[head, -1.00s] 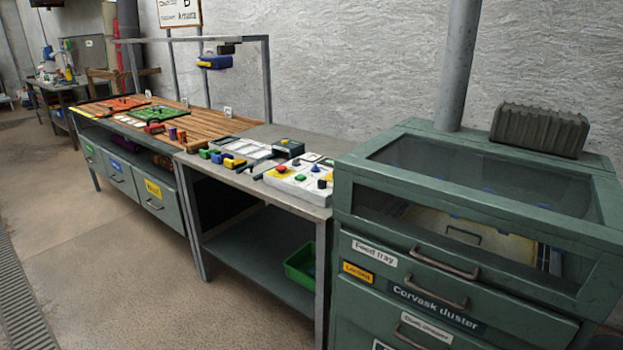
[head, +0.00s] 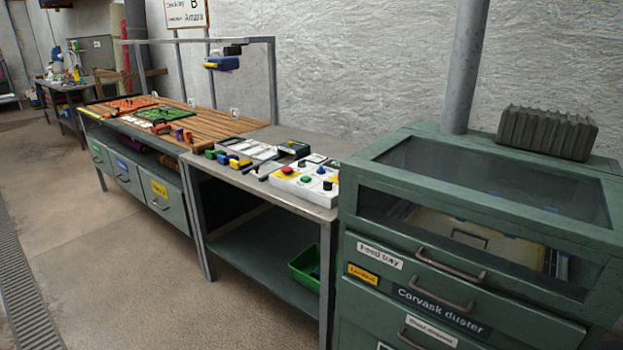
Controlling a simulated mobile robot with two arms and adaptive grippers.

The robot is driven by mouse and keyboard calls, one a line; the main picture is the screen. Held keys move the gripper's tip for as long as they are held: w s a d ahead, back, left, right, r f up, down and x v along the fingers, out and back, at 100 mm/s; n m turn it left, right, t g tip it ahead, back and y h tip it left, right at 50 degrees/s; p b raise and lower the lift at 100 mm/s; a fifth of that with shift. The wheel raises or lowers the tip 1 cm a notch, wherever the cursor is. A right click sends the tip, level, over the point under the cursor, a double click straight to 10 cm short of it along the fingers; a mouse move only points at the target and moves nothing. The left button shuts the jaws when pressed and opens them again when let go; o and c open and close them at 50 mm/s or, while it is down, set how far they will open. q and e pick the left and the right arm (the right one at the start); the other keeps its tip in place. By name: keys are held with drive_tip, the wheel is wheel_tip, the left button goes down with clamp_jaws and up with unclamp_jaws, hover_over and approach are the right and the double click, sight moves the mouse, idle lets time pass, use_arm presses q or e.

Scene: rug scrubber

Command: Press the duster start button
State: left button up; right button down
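The duster (head: 395,225) is a green cabinet at the right of the head view, labelled "Corvask duster" (head: 437,309). It has a windowed top and drawers with handles, the top one labelled "Feed tray" (head: 380,255). A white control box (head: 318,196) lies on the grey table just left of the duster. It carries a red button (head: 287,170), a green button (head: 305,181), a blue knob (head: 321,170) and a black knob (head: 327,185). Their labels are too small to read, so I cannot tell which is the start button. Neither gripper is in view.
The grey table (head: 262,198) has a lower shelf with a green bin (head: 303,267). Left of it stands a slatted workbench (head: 205,128) with drawers and orange and green trays. A grey pipe (head: 468,65) rises from the duster. The floor (head: 95,235) in front is clear.

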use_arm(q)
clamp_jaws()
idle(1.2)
